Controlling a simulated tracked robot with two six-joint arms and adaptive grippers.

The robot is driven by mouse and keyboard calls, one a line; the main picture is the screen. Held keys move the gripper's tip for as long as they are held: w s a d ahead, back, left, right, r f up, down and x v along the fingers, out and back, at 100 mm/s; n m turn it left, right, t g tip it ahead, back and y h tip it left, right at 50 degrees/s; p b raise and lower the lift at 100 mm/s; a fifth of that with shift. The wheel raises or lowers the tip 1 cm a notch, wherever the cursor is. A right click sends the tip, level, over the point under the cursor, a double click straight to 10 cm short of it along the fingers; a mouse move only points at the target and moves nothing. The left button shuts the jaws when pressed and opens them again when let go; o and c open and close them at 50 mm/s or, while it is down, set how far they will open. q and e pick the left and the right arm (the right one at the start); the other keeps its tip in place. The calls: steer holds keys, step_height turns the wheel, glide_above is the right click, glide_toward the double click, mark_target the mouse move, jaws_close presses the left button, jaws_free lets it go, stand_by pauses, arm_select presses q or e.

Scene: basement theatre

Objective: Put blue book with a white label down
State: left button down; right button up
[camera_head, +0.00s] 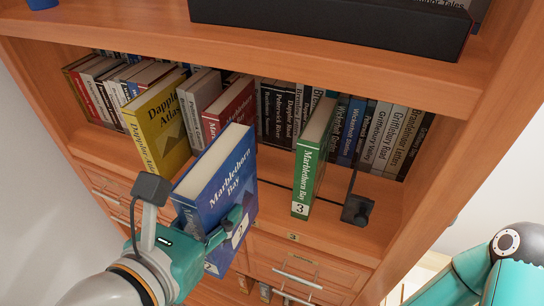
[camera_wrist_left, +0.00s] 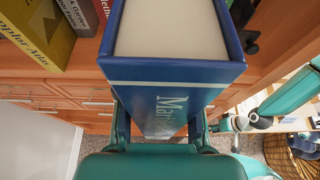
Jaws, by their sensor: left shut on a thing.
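The blue book (camera_head: 212,180), titled Marblethorn Bay, is in front of the bookcase, tilted, with its pale page edges facing up. A white label (camera_head: 240,232) shows low on it, partly covered by a finger. My left gripper (camera_head: 222,229) is shut on the book from the near side. In the left wrist view the book (camera_wrist_left: 165,72) stands between my two fingers (camera_wrist_left: 160,122) and fills the middle. It hides part of the shelf behind. My right arm shows at the lower right of the head view; its gripper is out of frame.
On the shelf (camera_head: 275,222), a green book numbered 3 (camera_head: 312,160) stands right of the blue book, beside a dark bookend (camera_head: 357,209). A yellow atlas (camera_head: 158,125) and a red book (camera_head: 230,108) stand to the left. Several books line the back. Drawers (camera_head: 300,272) lie below.

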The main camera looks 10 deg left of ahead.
mark_target(230, 186)
arm_select(q)
steer(key=shift+w+r, duration=0.2)
steer(key=shift+w, duration=0.25)
steer(key=w+p, duration=0.1)
steer(key=w, duration=0.1)
steer(key=w+p, duration=0.1)
steer(key=w, duration=0.1)
steer(key=shift+d+r+p, duration=0.1)
steer(key=shift+d+p, duration=0.2)
steer(key=shift+d, duration=0.05)
steer(key=r+b+x, duration=0.1)
steer(key=b+x, duration=0.1)
steer(key=x, duration=1.1)
steer(key=shift+w, duration=0.4)
steer(key=shift+d+b, duration=0.2)
steer(key=shift+b, duration=0.1)
steer(key=shift+f, duration=0.1)
steer(key=c, duration=0.8)
jaws_free()
steer(key=shift+o, duration=0.3)
steer(key=shift+s, duration=0.1)
